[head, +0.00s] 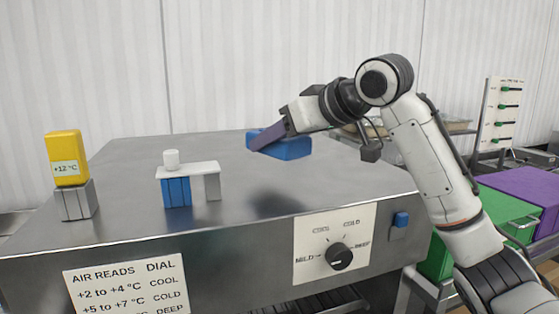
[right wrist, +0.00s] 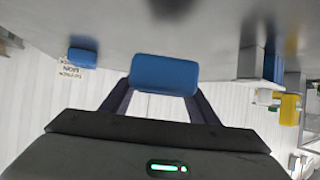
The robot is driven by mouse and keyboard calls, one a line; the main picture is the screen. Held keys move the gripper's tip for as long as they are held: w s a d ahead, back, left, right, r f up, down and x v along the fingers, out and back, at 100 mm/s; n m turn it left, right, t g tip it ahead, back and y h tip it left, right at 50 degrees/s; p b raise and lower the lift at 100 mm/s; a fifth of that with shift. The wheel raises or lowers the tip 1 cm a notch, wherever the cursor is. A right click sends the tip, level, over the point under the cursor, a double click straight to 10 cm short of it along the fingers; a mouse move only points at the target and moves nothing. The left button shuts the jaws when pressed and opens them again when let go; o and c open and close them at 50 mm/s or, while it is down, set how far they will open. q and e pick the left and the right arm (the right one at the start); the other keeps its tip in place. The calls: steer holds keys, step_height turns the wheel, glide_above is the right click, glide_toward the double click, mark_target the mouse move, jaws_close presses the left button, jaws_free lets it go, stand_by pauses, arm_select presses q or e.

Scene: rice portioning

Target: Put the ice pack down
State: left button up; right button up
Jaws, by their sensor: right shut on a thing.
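The blue ice pack (head: 290,147) is in my right gripper (head: 269,138), above the steel counter. A dark shadow lies on the steel below and in front of it. In the right wrist view the ice pack (right wrist: 163,73) sits between the tips of the two dark fingers (right wrist: 160,90), which are shut on it. The gripper reaches in from the right in the head view, and its purple-grey finger covers part of the pack. My left gripper is in neither view.
The steel top (head: 120,210) has free room in its middle. A small white stand (head: 205,169) with a blue ribbed block (head: 176,192) and a yellow +12 °C display (head: 66,158) stand left. A dial (head: 339,256) is on the front. Green (head: 505,210) and purple (head: 525,187) boxes stand right.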

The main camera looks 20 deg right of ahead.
mark_target(278, 178)
step_height(278, 178, down, 5)
steer(key=shift+r, duration=0.15)
steer(key=shift+w, duration=0.1)
steer(key=o, duration=1.3)
steer(key=shift+f, duration=0.3)
steer(key=shift+r, duration=0.2)
steer(key=b+v, duration=0.1)
steer(key=v, duration=1.1)
steer(key=shift+a+b, duration=0.1)
steer(key=shift+b, duration=0.25)
